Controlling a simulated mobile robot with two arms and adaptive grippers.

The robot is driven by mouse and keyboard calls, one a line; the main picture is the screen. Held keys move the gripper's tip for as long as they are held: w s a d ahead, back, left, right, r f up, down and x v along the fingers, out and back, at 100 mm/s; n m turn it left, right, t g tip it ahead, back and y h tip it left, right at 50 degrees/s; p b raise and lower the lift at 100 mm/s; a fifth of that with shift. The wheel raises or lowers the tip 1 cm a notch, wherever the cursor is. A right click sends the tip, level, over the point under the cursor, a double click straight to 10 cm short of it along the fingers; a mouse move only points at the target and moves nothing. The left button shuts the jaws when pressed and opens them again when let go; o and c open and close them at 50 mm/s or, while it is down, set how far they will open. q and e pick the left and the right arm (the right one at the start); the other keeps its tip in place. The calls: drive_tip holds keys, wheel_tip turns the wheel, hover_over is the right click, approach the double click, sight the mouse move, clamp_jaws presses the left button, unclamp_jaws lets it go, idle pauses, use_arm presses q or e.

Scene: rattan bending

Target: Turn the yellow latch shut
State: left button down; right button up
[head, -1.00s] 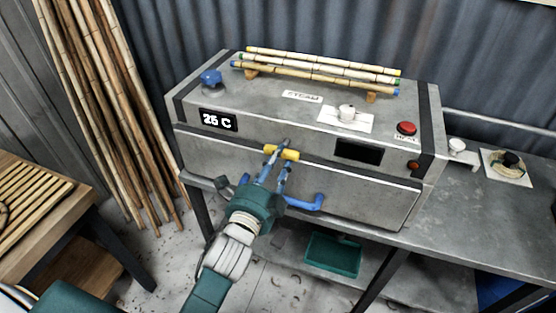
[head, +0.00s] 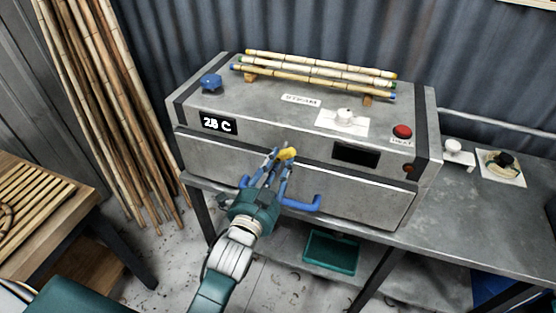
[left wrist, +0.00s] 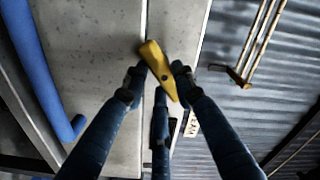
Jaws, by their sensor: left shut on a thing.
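The yellow latch (head: 288,153) sits at the seam between the lid and the front door of the grey steam box (head: 290,180). In the left wrist view the latch (left wrist: 158,72) lies slanted across the seam, with a dark pivot dot in it. My left gripper (head: 279,156) is shut on the latch, its blue fingers on either side of it; they also show in the left wrist view (left wrist: 159,79). The fingers partly hide the latch in the head view. My right gripper is not in view.
A blue handle (head: 302,205) runs along the door below the latch. Bamboo poles (head: 320,75) lie on top of the box, near a white knob (head: 344,115) and a red button (head: 402,131). A green bin (head: 331,252) stands beneath. The display reads about 28 C.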

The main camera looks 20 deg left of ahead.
use_arm(q)
drive_tip(key=n+p, duration=0.2)
drive_tip(key=n, duration=0.4)
drive_tip(key=shift+d+r+n, duration=0.1)
drive_tip(key=shift+r+n, duration=0.05)
drive_tip(key=shift+n, duration=0.15)
drive_tip(key=shift+n+p, duration=0.95)
drive_tip(key=shift+n, duration=0.95)
drive_tip(key=c, duration=1.5)
unclamp_jaws()
drive_tip(key=shift+c, duration=0.2)
drive_tip(key=shift+o, duration=0.8)
drive_tip(key=shift+s, duration=0.1)
